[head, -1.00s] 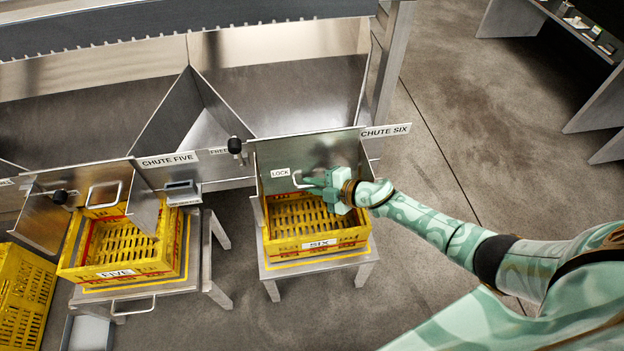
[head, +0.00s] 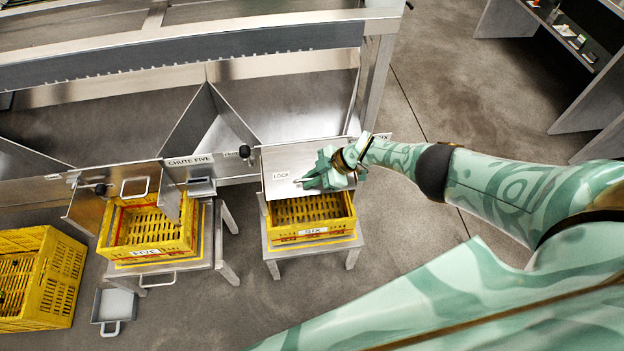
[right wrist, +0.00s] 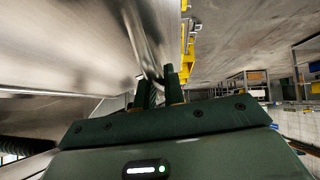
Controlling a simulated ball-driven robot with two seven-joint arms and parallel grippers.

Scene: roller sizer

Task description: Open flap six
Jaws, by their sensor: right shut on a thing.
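Flap six (head: 283,164) is a metal plate marked LOCK at the mouth of chute six. It is swung up and stands out over the yellow crate six (head: 310,215), which sits empty on a small metal stand. My right gripper (head: 312,180) is at the flap's handle, which its fingers mostly cover in the head view. In the right wrist view the gripper (right wrist: 160,88) is shut on the handle bar (right wrist: 143,45) beside the large flap plate. My left gripper is not in view.
A black-knobbed latch (head: 246,153) is left of flap six. A larger yellow crate (head: 40,280) and a grey pan (head: 114,306) are on the floor. Floor to the right is clear up to a shelf (head: 590,35).

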